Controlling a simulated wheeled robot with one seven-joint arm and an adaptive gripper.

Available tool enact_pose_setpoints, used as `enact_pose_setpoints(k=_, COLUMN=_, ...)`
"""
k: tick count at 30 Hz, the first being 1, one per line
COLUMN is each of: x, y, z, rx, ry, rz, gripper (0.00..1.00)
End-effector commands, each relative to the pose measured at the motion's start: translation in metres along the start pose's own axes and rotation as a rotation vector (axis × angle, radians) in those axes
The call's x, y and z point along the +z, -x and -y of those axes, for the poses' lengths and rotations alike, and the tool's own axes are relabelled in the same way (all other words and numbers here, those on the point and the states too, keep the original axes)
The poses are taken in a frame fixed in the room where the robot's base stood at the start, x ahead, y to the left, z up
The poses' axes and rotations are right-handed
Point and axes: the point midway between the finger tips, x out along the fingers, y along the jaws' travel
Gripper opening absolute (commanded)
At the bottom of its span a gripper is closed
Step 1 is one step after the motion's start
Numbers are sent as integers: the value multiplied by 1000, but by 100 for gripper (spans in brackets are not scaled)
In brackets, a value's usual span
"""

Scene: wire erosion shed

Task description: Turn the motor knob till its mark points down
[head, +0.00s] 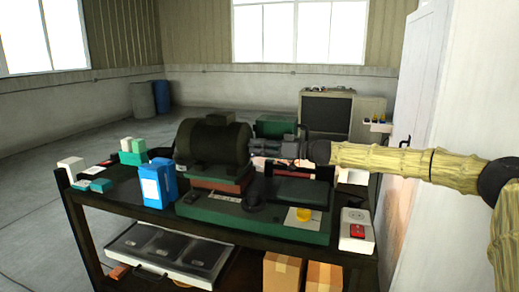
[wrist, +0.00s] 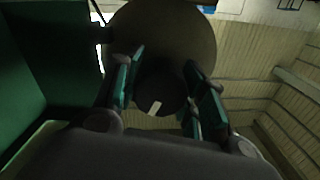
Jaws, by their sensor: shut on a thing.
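The motor (head: 212,142) is a dark drum on a reddish block over a green base on the bench. My gripper (head: 278,148) reaches in from the right to the drum's right end. In the wrist view, the motor's round brownish end face (wrist: 195,40) lies behind a dark round knob (wrist: 163,88). My gripper (wrist: 163,76) has its green-padded fingers on both sides of the knob and is shut on it. The knob's white mark (wrist: 154,108) shows at its lower, slightly left edge in that view. The head view does not show the knob clearly.
The green base (head: 285,226) carries a yellow button (head: 304,214) and a dark round part (head: 255,193). A blue box (head: 156,184) stands left of it, and a white box with a red switch (head: 357,230) stands right. A white cabinet (head: 425,90) rises close on the right.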

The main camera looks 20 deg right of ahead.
Motion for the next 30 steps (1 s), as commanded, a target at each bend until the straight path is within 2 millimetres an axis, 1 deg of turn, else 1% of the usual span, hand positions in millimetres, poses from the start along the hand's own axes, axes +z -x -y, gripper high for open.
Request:
enact_pose_setpoints(k=1, x=3, y=0, z=-2, rx=1, ry=-20, rz=-1, gripper=17)
enact_pose_setpoints(k=8, x=6, y=0, z=-2, rx=0, ry=-185, rz=-5, gripper=17)
enact_pose_setpoints(k=30, x=1, y=0, z=0, rx=-2, ry=-889, rz=-21, gripper=17)
